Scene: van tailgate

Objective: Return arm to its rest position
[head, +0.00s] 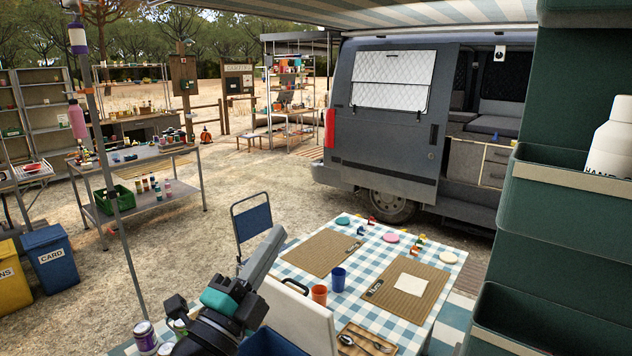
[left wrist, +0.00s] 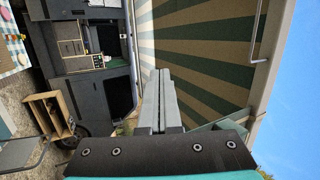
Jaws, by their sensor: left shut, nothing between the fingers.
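My left arm (head: 215,312) comes up from the bottom of the head view, dark with a teal band. Its gripper (head: 272,240) points up and to the right, in front of the blue folding chair and the table's left edge. In the left wrist view the two grey fingers (left wrist: 161,85) lie together, shut with nothing between them. The wrist view looks past them to the striped awning (left wrist: 205,45) and a dark cabinet unit. My right gripper is in neither view.
A table with a blue checked cloth (head: 398,325) carries woven mats (head: 322,252), cups and plates. A white box-like thing (head: 297,318) stands beside my arm. A blue chair (head: 252,222), a pole (head: 118,220) and green wall bins (head: 565,205) stand around. Open gravel lies left of the chair.

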